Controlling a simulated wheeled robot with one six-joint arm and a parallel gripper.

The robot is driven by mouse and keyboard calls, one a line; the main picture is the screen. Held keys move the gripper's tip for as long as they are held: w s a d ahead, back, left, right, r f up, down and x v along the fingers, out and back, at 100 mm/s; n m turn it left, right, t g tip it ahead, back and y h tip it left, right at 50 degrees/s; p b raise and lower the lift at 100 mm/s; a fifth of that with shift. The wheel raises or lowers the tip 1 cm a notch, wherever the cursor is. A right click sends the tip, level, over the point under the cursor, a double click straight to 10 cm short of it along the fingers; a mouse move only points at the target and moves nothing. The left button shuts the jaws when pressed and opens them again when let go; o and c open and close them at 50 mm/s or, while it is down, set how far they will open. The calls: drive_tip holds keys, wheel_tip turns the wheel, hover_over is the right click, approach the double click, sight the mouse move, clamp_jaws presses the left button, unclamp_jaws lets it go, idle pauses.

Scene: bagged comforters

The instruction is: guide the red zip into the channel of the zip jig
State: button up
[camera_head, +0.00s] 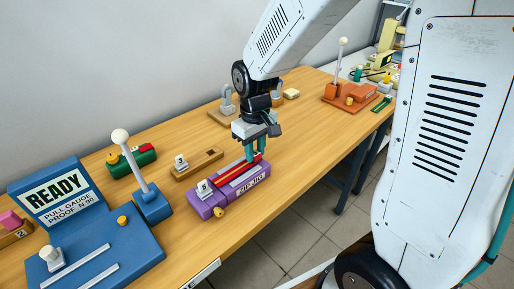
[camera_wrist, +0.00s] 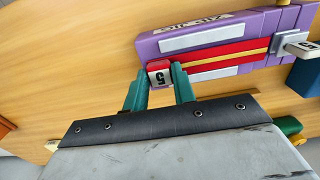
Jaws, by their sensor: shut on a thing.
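The purple zip jig (camera_head: 235,194) lies on the wooden bench, its label facing the front edge; it also shows in the wrist view (camera_wrist: 190,28). The red zip (camera_head: 226,180) lies along the jig's top; in the wrist view the red zip (camera_wrist: 225,52) has a yellow stripe and runs between two pale strips. My gripper (camera_head: 256,158) is over the jig's far end. How deep the zip sits in the channel I cannot tell.
A wooden block (camera_head: 195,166) with a numbered tag lies behind the jig. A blue READY gauge (camera_head: 100,250) with a white-knobbed lever stands at left, a green block (camera_head: 130,163) behind it. An orange fixture (camera_head: 350,95) is farther right.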

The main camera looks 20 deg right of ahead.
sight(246, 165)
drive_tip(key=shift+s+a+f, duration=0.1)
drive_tip(key=shift+s+a, duration=0.15)
drive_tip(key=shift+a, duration=0.55)
drive_tip(key=shift+s+a+f, duration=0.1)
drive_tip(key=shift+s+a, duration=0.15)
drive_tip(key=shift+a, duration=0.55)
drive_tip(key=shift+f, duration=0.1)
drive_tip(key=o, duration=1.7)
drive_tip(key=shift+c, duration=0.2)
drive_tip(key=shift+r, duration=3.5)
drive_tip(key=shift+r, duration=0.1)
